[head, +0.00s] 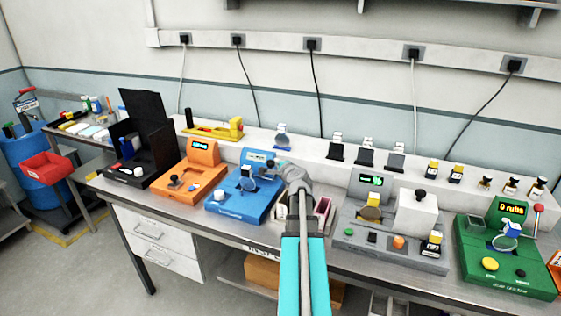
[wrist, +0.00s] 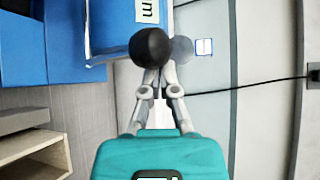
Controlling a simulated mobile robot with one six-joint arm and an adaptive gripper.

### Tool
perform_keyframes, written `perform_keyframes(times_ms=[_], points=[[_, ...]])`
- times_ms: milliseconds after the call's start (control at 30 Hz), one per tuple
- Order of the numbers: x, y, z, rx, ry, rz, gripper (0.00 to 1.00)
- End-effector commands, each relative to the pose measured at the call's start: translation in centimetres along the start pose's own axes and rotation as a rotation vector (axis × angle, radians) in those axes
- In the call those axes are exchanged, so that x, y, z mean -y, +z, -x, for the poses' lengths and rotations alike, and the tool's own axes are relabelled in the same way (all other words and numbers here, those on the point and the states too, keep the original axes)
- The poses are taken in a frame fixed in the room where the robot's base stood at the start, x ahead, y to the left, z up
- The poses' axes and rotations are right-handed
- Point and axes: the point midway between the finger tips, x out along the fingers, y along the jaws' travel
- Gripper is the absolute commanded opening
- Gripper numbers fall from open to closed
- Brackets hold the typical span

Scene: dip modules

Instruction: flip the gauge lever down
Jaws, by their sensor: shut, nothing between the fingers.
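The blue module (head: 232,209) stands on the bench left of my arm. It also shows at the upper left in the wrist view (wrist: 108,38), with a white label only partly in frame. A black ball knob (wrist: 152,47), seemingly the end of its lever, is right at my fingertips in the wrist view; the lever's shaft is hidden. My gripper (wrist: 157,80) is shut and empty, its tips at or just behind the knob; I cannot tell whether they touch. In the head view my wrist hides most of the gripper at the module's right side.
An orange module (head: 185,190) stands left of the blue one. A grey module (head: 385,246) and a green module (head: 510,272) stand to the right. A pink-sided holder (head: 324,212) is close beside my arm. A raised shelf with small items runs behind.

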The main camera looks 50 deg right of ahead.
Motion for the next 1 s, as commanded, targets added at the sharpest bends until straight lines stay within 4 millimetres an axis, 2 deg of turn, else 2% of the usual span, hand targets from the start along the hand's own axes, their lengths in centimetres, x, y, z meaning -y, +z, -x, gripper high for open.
perform_keyframes(times_ms=[400,1000], points=[[-2.0,1.6,1.9,-0.001,0.0,0.0,0.0],[-2.4,1.9,2.2,-0.001,0.001,-0.001,0.0]])
